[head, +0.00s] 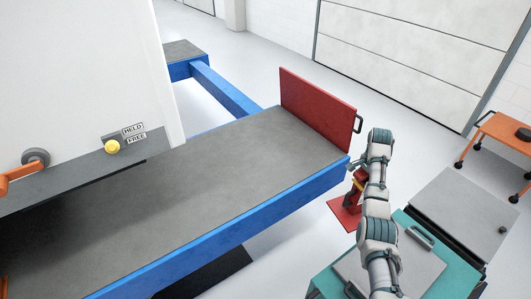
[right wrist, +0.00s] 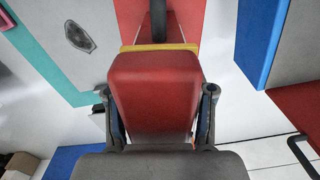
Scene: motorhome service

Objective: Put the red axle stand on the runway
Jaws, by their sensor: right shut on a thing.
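The red axle stand (head: 343,215) is beside the near right corner of the runway, between it and the teal cabinet, partly hidden by my right arm. My right gripper (head: 358,174) is at its top. In the right wrist view the right gripper (right wrist: 160,125) is shut on the stand's red block (right wrist: 152,92), one finger on each side, with a yellow band beyond it. I cannot tell whether the stand's base touches the floor. The runway (head: 215,170) has a grey top and blue sides. My left gripper is not in view.
A red end plate (head: 315,108) with a black handle stands upright at the runway's end. A white vehicle body (head: 80,80) covers the left. A yellow knob (head: 112,147) sits by HELD and FREE labels. The teal cabinet (head: 325,283) is close to my arm. The runway top's middle is clear.

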